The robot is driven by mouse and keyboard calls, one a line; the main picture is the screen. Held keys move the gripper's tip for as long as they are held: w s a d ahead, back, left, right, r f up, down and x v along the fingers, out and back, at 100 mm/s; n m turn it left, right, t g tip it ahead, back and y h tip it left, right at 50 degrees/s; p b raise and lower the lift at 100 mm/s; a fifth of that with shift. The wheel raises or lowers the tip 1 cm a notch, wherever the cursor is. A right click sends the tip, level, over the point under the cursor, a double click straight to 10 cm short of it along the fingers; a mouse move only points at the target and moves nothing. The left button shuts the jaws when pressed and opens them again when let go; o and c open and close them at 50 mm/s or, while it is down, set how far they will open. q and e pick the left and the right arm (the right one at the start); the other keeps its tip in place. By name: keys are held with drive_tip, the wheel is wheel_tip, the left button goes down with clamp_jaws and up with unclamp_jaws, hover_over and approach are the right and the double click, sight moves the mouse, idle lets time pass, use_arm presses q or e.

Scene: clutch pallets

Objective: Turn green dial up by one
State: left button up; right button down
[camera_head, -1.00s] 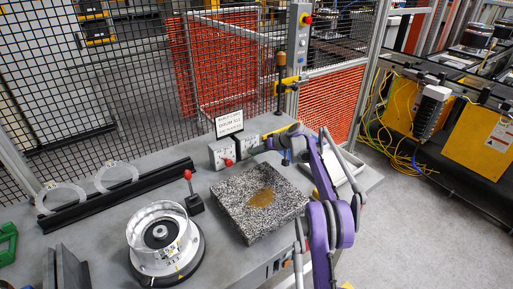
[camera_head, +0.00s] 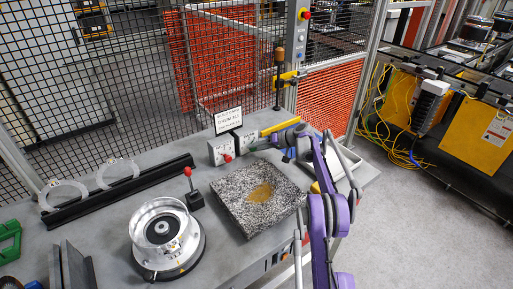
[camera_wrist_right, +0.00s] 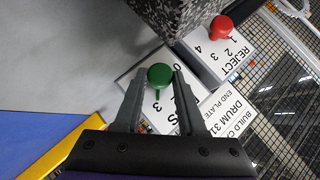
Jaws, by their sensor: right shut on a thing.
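The green dial (camera_wrist_right: 160,74) sits on a white numbered plate (camera_wrist_right: 137,78) in the right wrist view. Its narrow stem points down in the picture, towards a printed 3; a 0 shows near the plate's top edge. My right gripper (camera_wrist_right: 161,88) is shut on the green dial, one finger at each side. In the head view, my right gripper (camera_head: 262,142) reaches in from the right to the dial boxes and hides the green dial. My left gripper is in neither view.
A red dial (camera_wrist_right: 221,27) on a REJECT plate stands beside it; it also shows in the head view (camera_head: 228,158). A sign (camera_head: 228,121) stands behind. A speckled block (camera_head: 258,198), a red-knobbed lever (camera_head: 192,190) and a round drum fixture (camera_head: 167,236) stand on the bench.

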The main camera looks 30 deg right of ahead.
drive_tip(key=c, duration=0.5)
unclamp_jaws()
drive_tip(key=b+v, duration=0.1)
drive_tip(key=v, duration=1)
drive_tip(key=shift+a, duration=0.1)
drive_tip(key=a+r, duration=0.1)
drive_tip(key=a, duration=0.3)
drive_tip(key=s+a+r+g+h, duration=0.1)
drive_tip(key=a, duration=0.3)
drive_tip(key=s+a+r+g, duration=0.1)
drive_tip(key=a, duration=0.3)
drive_tip(key=shift+s+r, duration=0.25)
drive_tip(key=shift+r, duration=0.05)
drive_tip(key=s+a+r+g+h, duration=0.1)
drive_tip(key=s+a+g+h, duration=0.15)
drive_tip(key=s+a, duration=0.85)
drive_tip(key=s+a+f+n+h, duration=0.1)
drive_tip(key=s+a+f, duration=0.2)
drive_tip(key=s, duration=0.5)
drive_tip(key=s+a+f+n+h, duration=0.1)
drive_tip(key=s+a+f+h, duration=0.1)
drive_tip(key=s, duration=0.7)
drive_tip(key=s+a+f+n+t+h, duration=0.1)
drive_tip(key=s+a+f, duration=0.3)
drive_tip(key=s, duration=0.4)
drive_tip(key=shift+s+a+f, duration=0.1)
drive_tip(key=shift+s+a, duration=0.3)
drive_tip(key=shift+a, duration=0.35)
